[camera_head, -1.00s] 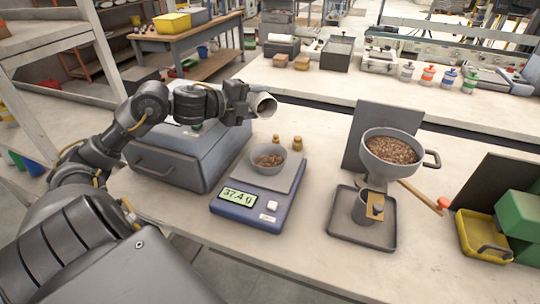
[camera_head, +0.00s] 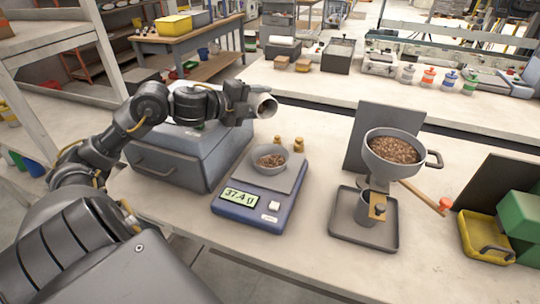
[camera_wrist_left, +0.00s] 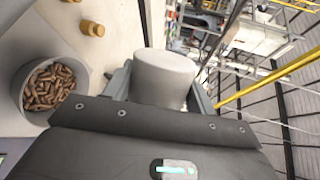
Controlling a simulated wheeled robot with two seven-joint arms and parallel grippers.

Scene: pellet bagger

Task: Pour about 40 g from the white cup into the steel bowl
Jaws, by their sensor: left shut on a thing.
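The white cup (camera_head: 264,106) is held tilted on its side by my left gripper (camera_head: 246,104), its open mouth facing right in the head view. The left wrist view shows the cup (camera_wrist_left: 163,78) between the two fingers; its inside is hidden there. The steel bowl (camera_head: 282,170) stands on the scale (camera_head: 262,196), below and slightly right of the cup, and holds brown pellets (camera_head: 270,160). The bowl (camera_wrist_left: 24,100) also shows in the left wrist view. The scale display (camera_head: 239,197) reads 37.4 g. No pellets are seen falling. My right gripper is not in view.
Two small brass weights (camera_head: 298,144) stand behind the scale. A grey case (camera_head: 182,158) lies under my left arm. A pellet hopper (camera_head: 397,152) with a handle stands over a grey tray (camera_head: 352,238) at right. A yellow bin (camera_head: 470,240) sits at far right.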

